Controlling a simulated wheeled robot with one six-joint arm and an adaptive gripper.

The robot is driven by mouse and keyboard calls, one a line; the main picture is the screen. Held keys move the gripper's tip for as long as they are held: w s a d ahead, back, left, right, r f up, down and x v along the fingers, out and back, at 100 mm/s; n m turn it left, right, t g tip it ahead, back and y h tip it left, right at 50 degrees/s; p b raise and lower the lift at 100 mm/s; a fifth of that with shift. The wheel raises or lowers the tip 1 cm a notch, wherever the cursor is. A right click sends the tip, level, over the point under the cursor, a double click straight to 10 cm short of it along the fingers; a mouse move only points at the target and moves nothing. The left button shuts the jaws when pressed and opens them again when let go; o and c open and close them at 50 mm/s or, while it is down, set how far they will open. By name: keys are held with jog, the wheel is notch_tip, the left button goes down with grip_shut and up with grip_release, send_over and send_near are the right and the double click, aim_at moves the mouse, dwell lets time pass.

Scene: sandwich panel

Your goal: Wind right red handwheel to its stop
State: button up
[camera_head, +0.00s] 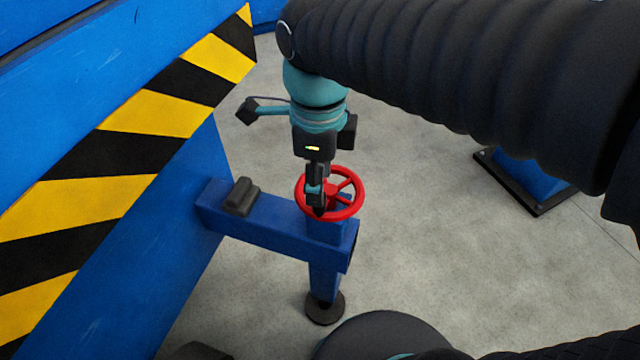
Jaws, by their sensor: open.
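The red handwheel (358,190) lies about flat on top of a blue post at the end of a blue beam (270,226). My gripper (318,208) points down at the wheel's left part, with its fingertips over or inside the rim. The gripper hides part of the rim and hub. Its jaws are open; I cannot tell whether a finger touches the rim or a spoke. Only this one handwheel is in view.
A blue wall with a yellow and black striped band (140,115) stands at the left. A dark block (241,196) sits on the beam. The post ends in a round black foot (324,308). Another blue post base (525,180) stands at the right. Grey floor between is clear.

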notch_tip(320, 180, up, 7)
dwell(0.3)
dwell(0.5)
